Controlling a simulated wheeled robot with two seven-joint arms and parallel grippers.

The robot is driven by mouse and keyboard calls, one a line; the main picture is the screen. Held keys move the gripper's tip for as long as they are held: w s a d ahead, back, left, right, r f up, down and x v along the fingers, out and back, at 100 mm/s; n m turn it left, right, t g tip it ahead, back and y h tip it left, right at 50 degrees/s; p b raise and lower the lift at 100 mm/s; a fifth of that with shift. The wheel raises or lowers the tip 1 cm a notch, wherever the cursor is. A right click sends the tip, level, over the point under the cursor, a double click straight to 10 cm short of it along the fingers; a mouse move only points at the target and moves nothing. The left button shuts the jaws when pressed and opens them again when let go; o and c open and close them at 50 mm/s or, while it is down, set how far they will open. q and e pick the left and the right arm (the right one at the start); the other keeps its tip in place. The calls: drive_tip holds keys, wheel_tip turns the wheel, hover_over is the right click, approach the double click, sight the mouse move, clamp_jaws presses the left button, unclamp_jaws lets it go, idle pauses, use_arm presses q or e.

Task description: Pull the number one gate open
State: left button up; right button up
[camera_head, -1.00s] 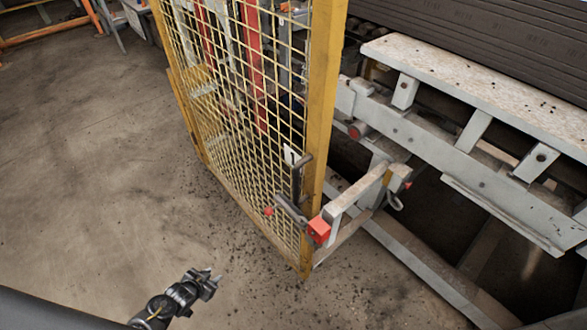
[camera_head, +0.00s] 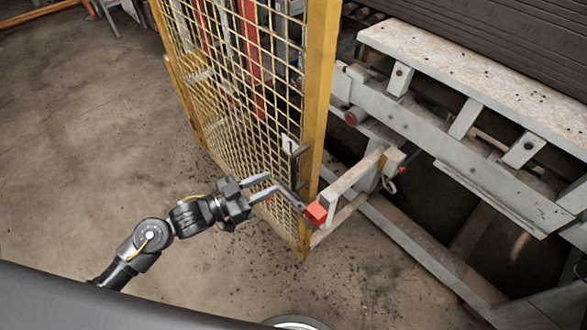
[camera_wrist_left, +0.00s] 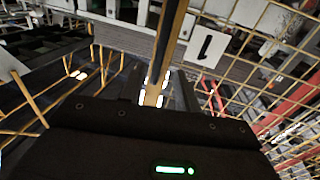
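The number one gate (camera_head: 235,85) is a yellow mesh panel in the head view. Its white "1" sign (camera_head: 289,143) hangs near the post and shows large in the left wrist view (camera_wrist_left: 208,47). A dark upright handle (camera_head: 297,168) and a grey latch bar (camera_head: 288,194) sit low on the post, beside a red block (camera_head: 316,214). My left gripper (camera_head: 273,182) is open, its fingers pointing right at the mesh just left of the handle. I cannot tell whether it touches anything. My right gripper is out of view.
A grey metal frame (camera_head: 410,125) with a pale ledge (camera_head: 480,80) stands right of the gate post (camera_head: 320,90). A short grey bracket (camera_head: 352,176) juts out beside the latch. The concrete floor (camera_head: 80,130) left of the gate is clear.

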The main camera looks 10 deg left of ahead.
use_arm(q)
drive_tip(key=p, duration=0.2)
hover_over(294, 190)
drive_tip(key=a, duration=0.1)
drive_tip(key=shift+w+d, duration=0.4)
drive_tip(key=shift+d, duration=0.05)
drive_tip(key=shift+c, duration=0.4)
clamp_jaws()
